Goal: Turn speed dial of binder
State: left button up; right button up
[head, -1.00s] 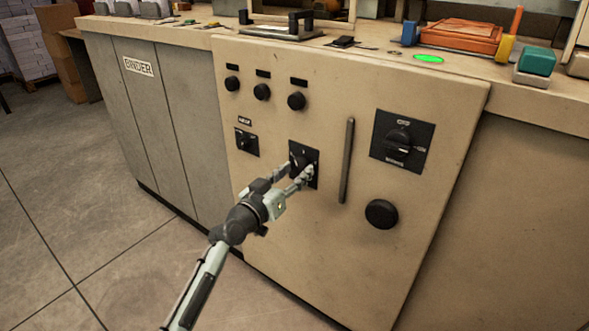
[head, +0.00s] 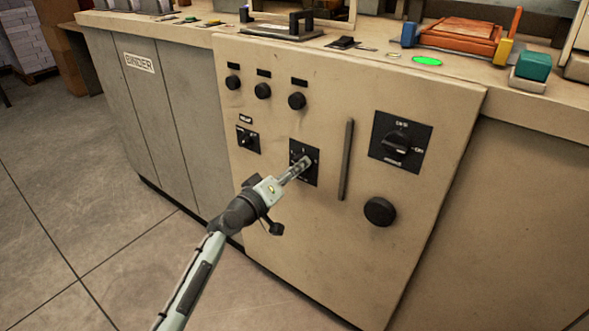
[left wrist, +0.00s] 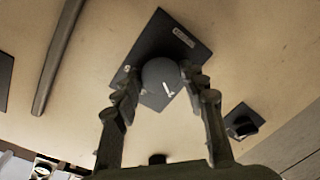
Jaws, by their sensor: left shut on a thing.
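The binder (head: 262,215) is a beige machine with a control panel on its front. Its dial plate, a black square (head: 306,177), sits at mid-panel, and the dial is mostly hidden behind my gripper in the head view. In the left wrist view the round dark dial (left wrist: 161,76) with a white pointer mark sits on the tilted-looking black plate (left wrist: 190,40). My left gripper (head: 300,165) is shut on the dial, with one finger at each side of it in the left wrist view (left wrist: 160,84). My right gripper is not in view.
Nearby on the panel are a smaller switch (head: 248,140), a vertical bar handle (head: 346,160), a large rotary switch (head: 402,142) and a round black knob (head: 380,211). Several small knobs line the top. A green button (head: 427,61) glows on the counter.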

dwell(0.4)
pick_arm(q)
jog(key=o, duration=1.2)
jog(key=shift+c, duration=0.2)
jog(key=shift+s, duration=0.1)
jog(key=v, duration=1.2)
